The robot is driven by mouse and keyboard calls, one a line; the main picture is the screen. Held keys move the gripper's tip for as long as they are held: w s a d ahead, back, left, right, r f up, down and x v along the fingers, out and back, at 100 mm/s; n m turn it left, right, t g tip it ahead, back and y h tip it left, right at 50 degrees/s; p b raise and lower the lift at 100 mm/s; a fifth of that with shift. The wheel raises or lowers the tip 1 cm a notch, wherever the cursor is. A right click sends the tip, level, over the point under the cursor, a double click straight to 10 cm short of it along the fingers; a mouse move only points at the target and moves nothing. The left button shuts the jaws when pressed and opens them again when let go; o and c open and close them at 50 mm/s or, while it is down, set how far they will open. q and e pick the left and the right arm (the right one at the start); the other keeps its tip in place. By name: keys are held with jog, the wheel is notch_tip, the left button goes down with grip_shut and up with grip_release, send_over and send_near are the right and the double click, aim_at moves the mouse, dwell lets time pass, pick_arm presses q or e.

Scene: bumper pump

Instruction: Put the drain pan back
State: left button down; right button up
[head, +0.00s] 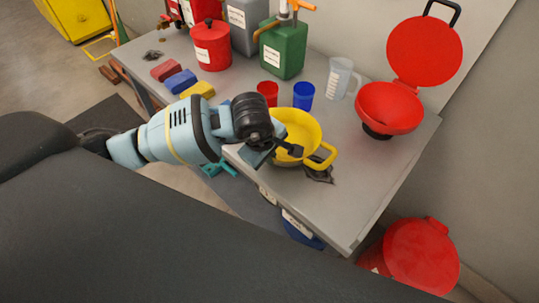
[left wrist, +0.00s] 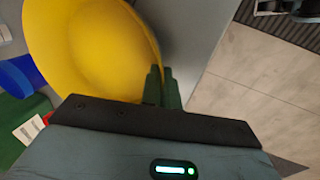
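The yellow drain pan (head: 301,124) with a loop handle (head: 323,158) is at the front edge of the grey workbench (head: 375,185). In the left wrist view the pan (left wrist: 95,45) fills the upper left. My left gripper (head: 285,150) is at the near side of the pan. In the left wrist view its fingers (left wrist: 162,76) are close together, one on each side of the pan's rim, so it looks shut on the rim. I cannot tell whether the pan touches the bench. A dark rag or stain (head: 319,173) shows beside its base. My right gripper is not in view.
Behind the pan stand a red cup (head: 267,91), a blue cup (head: 303,96), a clear jug (head: 341,79) and a green can (head: 284,50). A red lidded funnel (head: 388,108) is on the right. Coloured blocks (head: 181,81) lie left. The bench's front right is clear.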

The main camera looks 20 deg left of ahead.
pick_arm(q)
jog(key=shift+f, duration=0.1)
jog(key=c, duration=2)
grip_release()
jog(key=shift+f, duration=0.1)
jog(key=o, duration=0.4)
jog(key=shift+c, duration=0.2)
jog(key=v, duration=1.2)
jog(key=shift+p, duration=0.4)
